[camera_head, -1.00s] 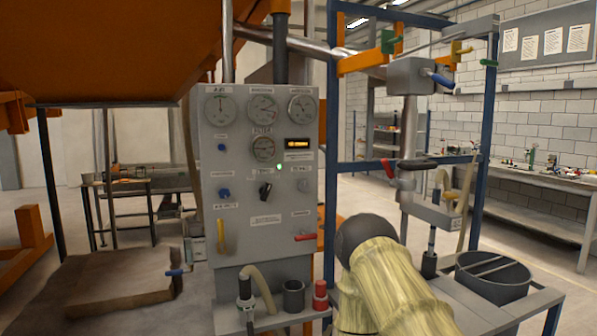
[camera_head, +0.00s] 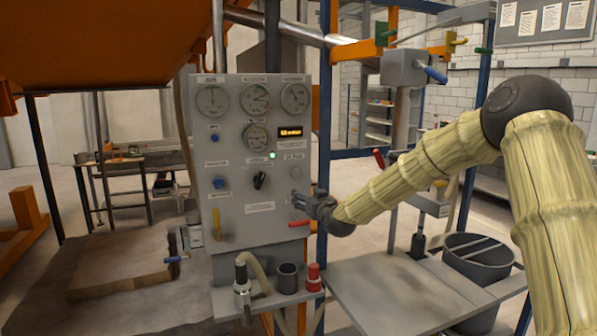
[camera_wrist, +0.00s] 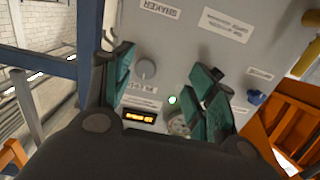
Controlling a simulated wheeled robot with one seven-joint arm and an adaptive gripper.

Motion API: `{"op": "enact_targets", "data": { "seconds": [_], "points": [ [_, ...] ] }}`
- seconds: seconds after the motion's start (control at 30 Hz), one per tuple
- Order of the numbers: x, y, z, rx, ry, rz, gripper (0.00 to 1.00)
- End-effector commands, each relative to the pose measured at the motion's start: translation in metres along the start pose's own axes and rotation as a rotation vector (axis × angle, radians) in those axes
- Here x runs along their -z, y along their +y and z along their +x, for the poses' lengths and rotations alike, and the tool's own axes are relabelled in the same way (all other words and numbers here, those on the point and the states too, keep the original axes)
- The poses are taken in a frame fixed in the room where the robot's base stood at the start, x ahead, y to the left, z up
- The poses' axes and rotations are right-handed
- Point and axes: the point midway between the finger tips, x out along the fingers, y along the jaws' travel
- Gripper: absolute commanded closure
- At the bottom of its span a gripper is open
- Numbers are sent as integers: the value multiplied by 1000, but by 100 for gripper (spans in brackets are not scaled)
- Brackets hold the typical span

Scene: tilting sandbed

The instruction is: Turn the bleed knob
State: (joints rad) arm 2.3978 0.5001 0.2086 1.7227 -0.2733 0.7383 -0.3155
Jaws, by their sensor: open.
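The grey control panel (camera_head: 240,205) stands upright left of my gripper (camera_head: 318,204). A small round grey knob (camera_wrist: 146,68) sits on the panel under a label too small to read. It also shows in the head view (camera_head: 296,172). I cannot tell for certain that it is the bleed knob. In the wrist view my gripper (camera_wrist: 163,66) is open and empty, its green-padded fingers on either side of the grey knob. The knob appears closer to the left finger. No contact shows. A black selector knob (camera_head: 260,180) and blue knobs (camera_head: 219,182) are further left.
A red lever (camera_head: 299,223) is just beside my gripper, and a yellow lever (camera_head: 216,222) is at the panel's lower left. A blue post (camera_head: 323,120) rises along the panel's right edge. A hose, a cup (camera_head: 288,279) and a red object (camera_head: 314,277) stand below.

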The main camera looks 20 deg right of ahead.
Motion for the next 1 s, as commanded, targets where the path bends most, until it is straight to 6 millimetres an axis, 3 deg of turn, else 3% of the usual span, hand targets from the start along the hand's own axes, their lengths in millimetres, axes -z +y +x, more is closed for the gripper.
{"op": "enact_targets", "data": {
  "seconds": [0.03, 0.1, 0.2, 0.37, 1.0],
  "points": [
    [19, 6, 2, -6, 24, -3, 43],
    [35, 12, 4, -11, 47, -8, 43],
    [45, 15, 6, -14, 60, -10, 43],
    [46, 16, 16, -15, 60, -11, 43],
    [50, 16, 91, -14, 59, -10, 43]
  ]
}}
